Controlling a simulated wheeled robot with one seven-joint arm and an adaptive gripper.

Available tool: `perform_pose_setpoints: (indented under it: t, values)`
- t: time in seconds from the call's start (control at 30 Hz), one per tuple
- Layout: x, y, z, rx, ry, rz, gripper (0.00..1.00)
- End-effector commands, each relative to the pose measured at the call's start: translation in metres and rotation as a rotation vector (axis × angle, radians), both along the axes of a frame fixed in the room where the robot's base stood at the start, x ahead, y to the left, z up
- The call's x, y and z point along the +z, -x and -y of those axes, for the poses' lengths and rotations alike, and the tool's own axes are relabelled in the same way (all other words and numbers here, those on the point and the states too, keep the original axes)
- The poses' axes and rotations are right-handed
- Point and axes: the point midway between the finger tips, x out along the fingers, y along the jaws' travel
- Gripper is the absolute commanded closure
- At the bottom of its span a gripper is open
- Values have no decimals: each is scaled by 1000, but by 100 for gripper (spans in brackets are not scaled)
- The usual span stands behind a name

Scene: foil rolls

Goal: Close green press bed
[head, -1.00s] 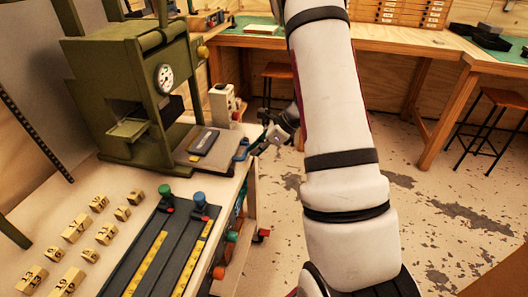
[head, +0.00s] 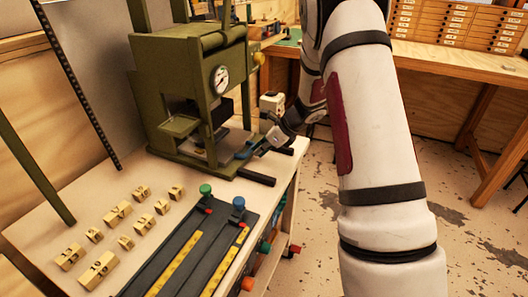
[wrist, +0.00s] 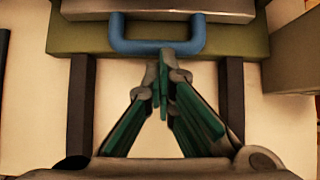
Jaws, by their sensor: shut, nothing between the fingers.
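The green press (head: 172,85) stands on the bench in the head view, with a dial gauge on its front. Its bed has a blue handle (head: 246,150), which also shows in the wrist view (wrist: 155,47). The bed sits mostly within the press frame, and bare dark rail ends stick out in front of it. In the wrist view the bed's green edge (wrist: 80,40) shows beneath a grey plate (wrist: 165,6). My gripper (wrist: 161,75) is shut and empty, its fingertips at the middle of the handle; I cannot tell whether they touch it.
Dark rails (wrist: 76,115) flank my gripper. Numbered wooden blocks (head: 118,213) and a dark fixture with yellow rulers (head: 195,245) lie on the near bench. Open floor lies to the right.

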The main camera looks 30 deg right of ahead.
Motion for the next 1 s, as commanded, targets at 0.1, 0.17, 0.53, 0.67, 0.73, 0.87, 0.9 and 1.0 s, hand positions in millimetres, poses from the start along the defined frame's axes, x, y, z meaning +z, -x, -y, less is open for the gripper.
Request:
perform_pose_setpoints:
  t: [0.1, 0.17, 0.53, 0.67, 0.73, 0.87, 0.9, 1.0]
  values:
    - [0, -1, -2, 3, -1, 1, 100]
    - [0, -1, -2, 3, -1, 1, 100]
    - [18, 9, 8, 1, 0, 5, 100]
    - [38, 21, 18, 0, 0, 5, 100]
    - [49, 29, 24, 0, 0, 5, 100]
    - [69, 41, 35, -2, 1, 5, 100]
    - [74, 45, 37, 0, 0, 3, 100]
    - [84, 51, 42, 1, 0, 3, 100]
